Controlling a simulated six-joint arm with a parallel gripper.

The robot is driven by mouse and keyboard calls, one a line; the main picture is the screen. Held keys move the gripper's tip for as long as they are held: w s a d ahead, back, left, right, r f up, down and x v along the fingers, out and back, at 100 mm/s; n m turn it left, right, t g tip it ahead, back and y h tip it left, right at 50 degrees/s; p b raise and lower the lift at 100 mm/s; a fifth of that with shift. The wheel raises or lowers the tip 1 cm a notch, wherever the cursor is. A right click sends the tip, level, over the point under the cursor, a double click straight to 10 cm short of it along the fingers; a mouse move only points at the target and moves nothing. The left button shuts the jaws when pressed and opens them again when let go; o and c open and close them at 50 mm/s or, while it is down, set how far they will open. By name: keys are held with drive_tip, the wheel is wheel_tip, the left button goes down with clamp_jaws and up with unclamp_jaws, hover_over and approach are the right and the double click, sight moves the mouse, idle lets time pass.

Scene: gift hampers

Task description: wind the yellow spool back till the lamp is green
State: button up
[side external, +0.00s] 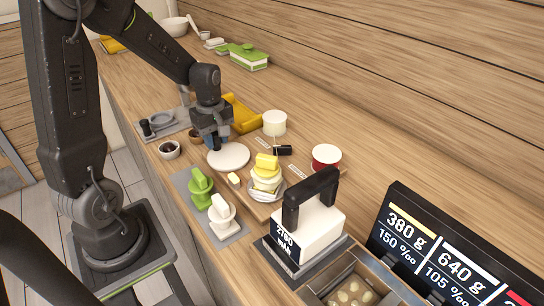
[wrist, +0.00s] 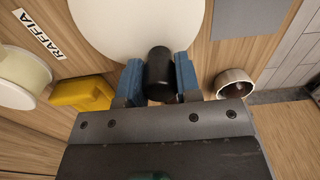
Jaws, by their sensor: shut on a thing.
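My gripper (side external: 212,143) is low over the work board, beside a white round disc (side external: 229,156). In the wrist view its blue jaws (wrist: 159,80) are shut on a short black cylindrical knob (wrist: 158,66) at the rim of the white disc (wrist: 130,22). I cannot tell how the knob joins the disc. A pale cream spool (wrist: 20,78) stands at the left beside a RAFFIA label (wrist: 37,34); it also shows in the side view (side external: 273,123). A yellow object (wrist: 82,93) lies near it, the yellow tray-like piece in the side view (side external: 243,116). I cannot pick out a lamp or a clearly yellow spool.
A red-sided spool (side external: 326,157), a yellow-topped stack (side external: 266,172), green (side external: 200,188) and white (side external: 221,215) pieces, and a dark-filled bowl (side external: 169,149) surround the disc. A black-handled block (side external: 308,233) and a display board (side external: 450,245) stand at the right.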

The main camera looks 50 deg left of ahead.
drive_tip(key=shift+s+d, duration=0.3)
drive_tip(key=shift+s, duration=0.35)
drive_tip(key=shift+s+d, duration=0.45)
drive_tip(key=o, duration=0.7)
drive_tip(key=shift+o, duration=0.2)
drive_tip(key=shift+r, duration=0.1)
wheel_tip(320, 180, up, 9)
idle(0.4)
